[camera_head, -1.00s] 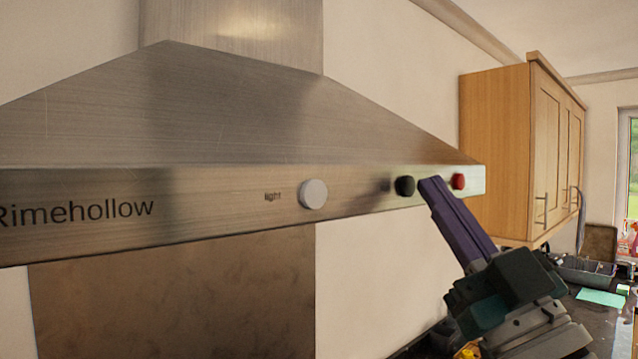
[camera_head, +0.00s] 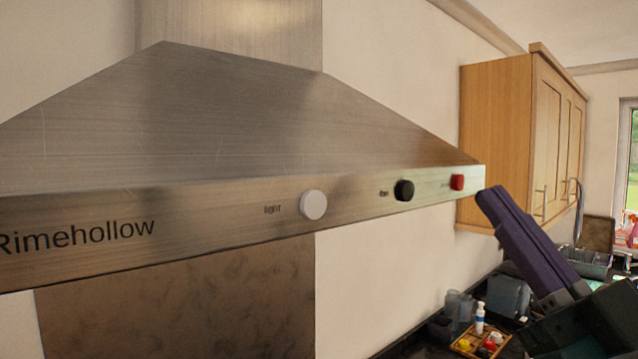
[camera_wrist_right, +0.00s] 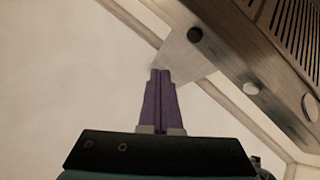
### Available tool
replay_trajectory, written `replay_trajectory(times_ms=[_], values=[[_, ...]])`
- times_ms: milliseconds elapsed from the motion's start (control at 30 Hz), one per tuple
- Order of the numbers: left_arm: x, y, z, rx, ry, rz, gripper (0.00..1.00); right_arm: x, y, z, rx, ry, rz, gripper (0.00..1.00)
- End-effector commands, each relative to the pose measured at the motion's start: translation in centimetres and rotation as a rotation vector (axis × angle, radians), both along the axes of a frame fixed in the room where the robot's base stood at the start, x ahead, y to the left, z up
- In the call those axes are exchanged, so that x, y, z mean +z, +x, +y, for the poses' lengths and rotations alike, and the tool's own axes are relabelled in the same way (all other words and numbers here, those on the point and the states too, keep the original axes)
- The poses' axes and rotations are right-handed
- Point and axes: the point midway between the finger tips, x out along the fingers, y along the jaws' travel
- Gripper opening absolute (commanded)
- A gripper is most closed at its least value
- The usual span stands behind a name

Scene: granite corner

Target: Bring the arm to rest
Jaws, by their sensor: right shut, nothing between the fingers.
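My right gripper (camera_head: 490,196) has purple fingers and is at the right of the head view, just right of the range hood's (camera_head: 230,125) front corner. The fingers are shut with nothing between them, and they point up and left. In the right wrist view the gripper (camera_wrist_right: 160,72) shows its two fingers together, with the hood's underside (camera_wrist_right: 285,50) to their right. It appears apart from the hood and its buttons. My left gripper is not in view.
The hood's front strip carries a white button (camera_head: 313,204) marked light, a black button (camera_head: 404,190) and a red button (camera_head: 457,182). A wooden wall cabinet (camera_head: 495,130) hangs behind my gripper. Below, a wooden tray (camera_head: 463,347) with small bottles stands on the dark counter.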

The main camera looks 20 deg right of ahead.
Motion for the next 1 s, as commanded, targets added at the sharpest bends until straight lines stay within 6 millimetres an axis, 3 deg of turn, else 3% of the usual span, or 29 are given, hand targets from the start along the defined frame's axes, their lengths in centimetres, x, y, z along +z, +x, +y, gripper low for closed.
replay_trajectory(times_ms=[400,567,767,867,1000], values=[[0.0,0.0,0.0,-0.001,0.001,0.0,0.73,-0.1,0.1,0.0,0.001,0.001,0.007,0.0],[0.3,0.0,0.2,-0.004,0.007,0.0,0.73,-1.7,1.4,1.1,0.022,0.013,0.161,0.0],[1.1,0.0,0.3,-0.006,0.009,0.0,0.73,-8.2,2.8,4.0,0.06,0.044,0.629,0.0],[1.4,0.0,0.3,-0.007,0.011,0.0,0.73,-12.0,1.6,5.4,0.065,0.06,0.885,0.0],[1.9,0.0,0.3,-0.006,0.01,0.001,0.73,-16.7,-2.3,6.7,0.05,0.081,1.241,0.0]])
